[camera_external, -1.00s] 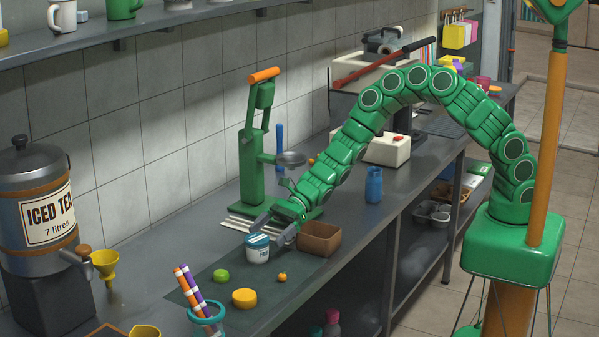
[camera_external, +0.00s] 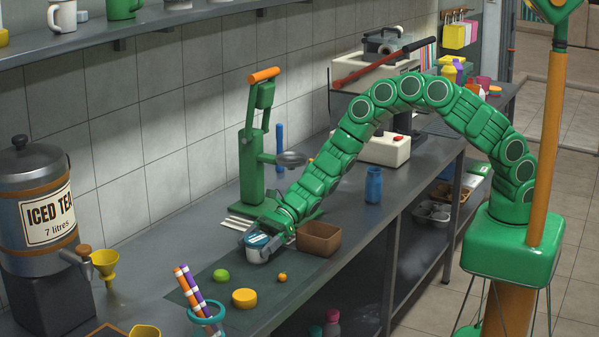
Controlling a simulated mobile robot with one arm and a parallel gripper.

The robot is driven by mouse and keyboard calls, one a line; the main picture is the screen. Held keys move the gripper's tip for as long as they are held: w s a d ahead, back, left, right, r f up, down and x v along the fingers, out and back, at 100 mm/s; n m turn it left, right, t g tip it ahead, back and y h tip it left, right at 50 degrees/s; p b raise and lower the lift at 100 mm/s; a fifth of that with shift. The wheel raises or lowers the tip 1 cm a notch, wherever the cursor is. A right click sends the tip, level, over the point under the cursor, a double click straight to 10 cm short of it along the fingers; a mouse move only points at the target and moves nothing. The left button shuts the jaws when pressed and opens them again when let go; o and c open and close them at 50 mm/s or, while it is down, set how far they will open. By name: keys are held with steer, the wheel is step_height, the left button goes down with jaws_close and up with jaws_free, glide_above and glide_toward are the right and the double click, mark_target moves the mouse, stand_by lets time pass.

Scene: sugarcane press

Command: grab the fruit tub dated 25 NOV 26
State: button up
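A small white tub with a blue lid (camera_external: 258,241) stands on the dark counter, left of a brown box. Its date is too small to read. My gripper (camera_external: 260,248) is low at the tub, with its grey fingers around the tub's sides. The fingers partly hide the tub's body. Whether they press on the tub is hard to tell at this size.
The brown open box (camera_external: 318,238) is close to the right of my gripper. A green press (camera_external: 255,160) stands behind. A lime (camera_external: 221,275), a yellow round piece (camera_external: 244,298) and a small orange fruit (camera_external: 282,277) lie in front. A blue jar (camera_external: 373,186) stands to the right.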

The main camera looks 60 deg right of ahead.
mark_target(258, 238)
steer(key=c, duration=0.8)
steer(key=shift+o, duration=0.2)
steer(key=shift+r, duration=0.15)
steer(key=shift+r, duration=0.25)
step_height(258, 238, up, 3)
steer(key=shift+d+f, duration=0.1)
steer(key=s+d+r, duration=0.2)
steer(key=s+r, duration=0.1)
steer(key=r, duration=0.2)
steer(key=shift+s+d+r, duration=0.15)
steer(key=shift+s+d, duration=0.15)
steer(key=shift+d, duration=0.05)
steer(key=s+d+r, duration=0.1)
steer(key=s, duration=0.1)
steer(key=s+d+r, duration=0.1)
steer(key=s+d, duration=0.1)
steer(key=s+d+r, duration=0.1)
steer(key=s, duration=0.1)
steer(key=shift+d+r, duration=0.3)
steer(key=shift+d, duration=0.05)
steer(key=shift+s+d+r, duration=0.25)
steer(key=shift+s+d, duration=0.3)
steer(key=shift+s, duration=0.15)
